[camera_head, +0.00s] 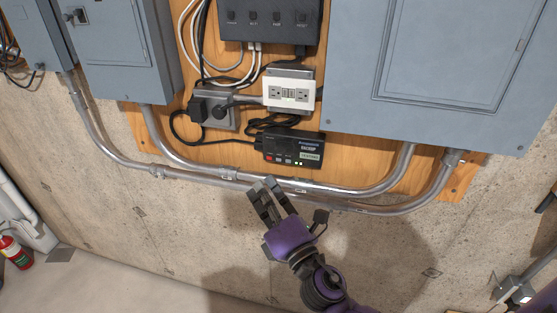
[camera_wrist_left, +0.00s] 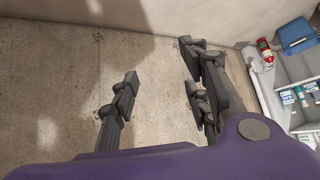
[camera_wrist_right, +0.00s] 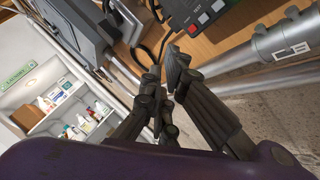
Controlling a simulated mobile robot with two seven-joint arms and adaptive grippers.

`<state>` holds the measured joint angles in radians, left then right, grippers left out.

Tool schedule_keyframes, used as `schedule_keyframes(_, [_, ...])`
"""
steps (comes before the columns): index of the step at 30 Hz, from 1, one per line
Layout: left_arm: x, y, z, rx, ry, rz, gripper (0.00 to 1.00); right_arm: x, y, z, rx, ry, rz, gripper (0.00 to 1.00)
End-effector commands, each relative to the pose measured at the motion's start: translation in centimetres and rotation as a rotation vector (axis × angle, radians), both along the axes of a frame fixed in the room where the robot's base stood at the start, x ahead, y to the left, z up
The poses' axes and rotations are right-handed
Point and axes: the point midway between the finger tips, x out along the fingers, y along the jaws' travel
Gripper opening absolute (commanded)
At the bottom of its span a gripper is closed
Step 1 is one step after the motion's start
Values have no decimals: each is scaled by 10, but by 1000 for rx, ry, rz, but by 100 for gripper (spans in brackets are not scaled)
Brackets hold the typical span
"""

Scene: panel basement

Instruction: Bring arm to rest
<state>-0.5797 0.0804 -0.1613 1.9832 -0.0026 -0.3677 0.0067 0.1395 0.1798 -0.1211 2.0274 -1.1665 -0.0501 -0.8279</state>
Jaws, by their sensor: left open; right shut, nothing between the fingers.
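My right gripper (camera_head: 268,187) is purple with dark grey fingers. In the head view it is in front of the wall, just below the metal conduits and the black power box (camera_head: 290,149).
Metal conduits (camera_head: 225,174) run just above my right gripper. A fire extinguisher (camera_head: 15,252) stands at the lower left. Shelves with bottles (camera_wrist_right: 75,115) show in the right wrist view. The lower wall is mostly bare.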

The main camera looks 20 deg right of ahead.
Motion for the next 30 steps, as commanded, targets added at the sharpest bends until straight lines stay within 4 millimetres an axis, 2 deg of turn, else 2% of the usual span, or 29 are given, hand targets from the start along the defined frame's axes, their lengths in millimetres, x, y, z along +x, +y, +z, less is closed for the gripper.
schedule_keyframes(12, [0,0,0,0,0,0,43,0,-1,0,29,7,4,0])
schedule_keyframes(14, [0,0,0,0,1,0,43,2,-5,-2,112,28,6,0])
schedule_keyframes(17, [-1,0,-1,-1,5,0,43,4,-13,-16,391,110,22,0])
schedule_keyframes(20, [0,-2,1,-3,8,0,43,-11,-27,-60,747,259,3,0])
schedule_keyframes(21, [1,-2,3,-6,7,-1,43,-23,-32,-83,896,328,-21,0])
schedule_keyframes(23, [3,-4,6,-9,3,-4,43,-43,-38,-117,1094,419,-63,0])
schedule_keyframes(24, [5,-6,9,-12,0,-5,43,-59,-42,-140,1220,477,-100,0])
schedule_keyframes(26, [6,-9,12,-16,-4,-8,43,-87,-45,-174,1397,556,-165,0])
schedule_keyframes(27, [7,-10,13,-19,-4,-9,43,-108,-47,-195,1510,604,-214,0])
schedule_keyframes(29, [7,-12,16,-22,-5,-10,43,-143,-48,-226,1667,669,-298,0])
schedule_keyframes(30, [7,-12,16,-22,-4,-10,43,-167,-48,-244,1761,706,-356,0])
